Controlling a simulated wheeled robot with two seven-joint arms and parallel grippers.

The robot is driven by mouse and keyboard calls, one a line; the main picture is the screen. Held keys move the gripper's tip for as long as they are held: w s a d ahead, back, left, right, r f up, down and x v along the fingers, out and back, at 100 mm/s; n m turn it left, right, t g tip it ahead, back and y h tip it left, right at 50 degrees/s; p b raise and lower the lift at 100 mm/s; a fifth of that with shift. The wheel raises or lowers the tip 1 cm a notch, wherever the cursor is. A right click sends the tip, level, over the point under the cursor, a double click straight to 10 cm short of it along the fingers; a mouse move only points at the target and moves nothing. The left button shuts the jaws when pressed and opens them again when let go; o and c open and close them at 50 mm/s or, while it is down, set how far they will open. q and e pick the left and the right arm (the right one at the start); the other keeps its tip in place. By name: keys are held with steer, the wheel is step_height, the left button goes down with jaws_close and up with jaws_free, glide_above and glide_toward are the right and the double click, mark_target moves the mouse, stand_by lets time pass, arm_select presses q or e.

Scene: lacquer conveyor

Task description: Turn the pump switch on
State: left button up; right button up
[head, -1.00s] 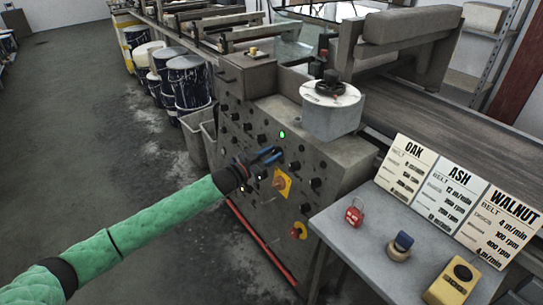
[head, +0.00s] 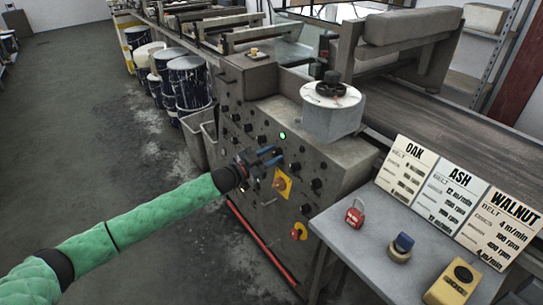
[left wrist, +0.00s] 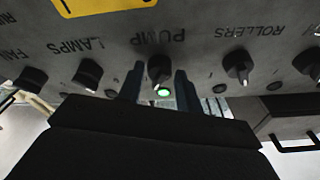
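The pump switch (left wrist: 160,68) is a black knob with a pale pointer mark, under the upside-down label PUMP, on the grey control panel (head: 256,183). My left gripper (head: 264,157) is at the panel front. In the left wrist view its two dark fingers (left wrist: 158,88) stand apart, one on each side of the pump knob, with a gap showing beside it. I cannot tell whether they touch it. A lit green lamp (left wrist: 163,92) shows between the fingers; a green lamp is also lit on the panel in the head view (head: 282,135). My right gripper is not in view.
Neighbouring knobs are LAMPS (left wrist: 92,79) and ROLLERS (left wrist: 238,66). A yellow plate with a switch (head: 283,184) and a red knob (head: 299,231) sit lower on the panel. A side table (head: 372,246) holds a red padlock, small devices and cards.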

arm_select(q)
steer(key=shift+o, duration=1)
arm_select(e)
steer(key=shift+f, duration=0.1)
arm_select(q)
steer(key=v, duration=0.8)
steer(key=shift+b, duration=0.4)
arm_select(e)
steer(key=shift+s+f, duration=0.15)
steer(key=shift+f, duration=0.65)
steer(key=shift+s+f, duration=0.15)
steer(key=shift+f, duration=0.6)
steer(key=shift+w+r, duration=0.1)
